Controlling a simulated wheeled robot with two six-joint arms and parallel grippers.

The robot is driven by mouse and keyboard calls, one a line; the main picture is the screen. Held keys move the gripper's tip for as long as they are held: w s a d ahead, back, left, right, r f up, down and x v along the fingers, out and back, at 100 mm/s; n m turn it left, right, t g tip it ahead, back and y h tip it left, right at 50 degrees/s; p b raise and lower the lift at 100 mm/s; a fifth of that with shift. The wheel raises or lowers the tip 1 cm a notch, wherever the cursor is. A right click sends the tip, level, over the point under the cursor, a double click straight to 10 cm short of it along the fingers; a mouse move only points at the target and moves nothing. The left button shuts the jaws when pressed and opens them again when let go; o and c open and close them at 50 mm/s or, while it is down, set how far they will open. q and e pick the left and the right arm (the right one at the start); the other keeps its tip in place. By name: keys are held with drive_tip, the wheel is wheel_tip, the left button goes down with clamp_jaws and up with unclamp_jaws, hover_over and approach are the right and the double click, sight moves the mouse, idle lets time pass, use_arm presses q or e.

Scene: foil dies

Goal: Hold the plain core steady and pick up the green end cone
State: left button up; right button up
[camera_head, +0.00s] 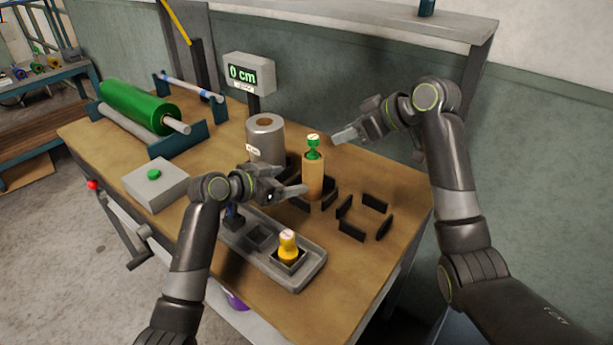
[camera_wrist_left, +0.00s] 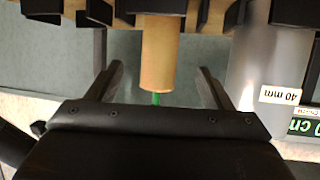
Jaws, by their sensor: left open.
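The plain core (camera_head: 313,180) is a tan tube standing upright among black holder walls on the bench. The green end cone (camera_head: 313,146) sits at its top end, with a pale disc on top. My left gripper (camera_head: 297,190) is low beside the core, open. In the left wrist view the core (camera_wrist_left: 162,55) shows between its two spread fingers, with gaps on both sides, and a bit of the green cone (camera_wrist_left: 156,98) shows at its end. My right gripper (camera_head: 345,135) is just right of the green cone, apart from it; its finger opening cannot be made out.
A grey tray (camera_head: 312,275) holds a yellow cone (camera_head: 288,245) and a blue piece (camera_head: 233,215) partly behind my left arm. A grey roll (camera_head: 265,140) stands close left of the core. An empty set of black walls (camera_head: 378,228) is at right. A "0 cm" display (camera_head: 249,74) stands behind.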

sight(305, 176)
use_arm(q)
drive_tip(key=shift+x, duration=3.95)
drive_tip(key=c, duration=1.1)
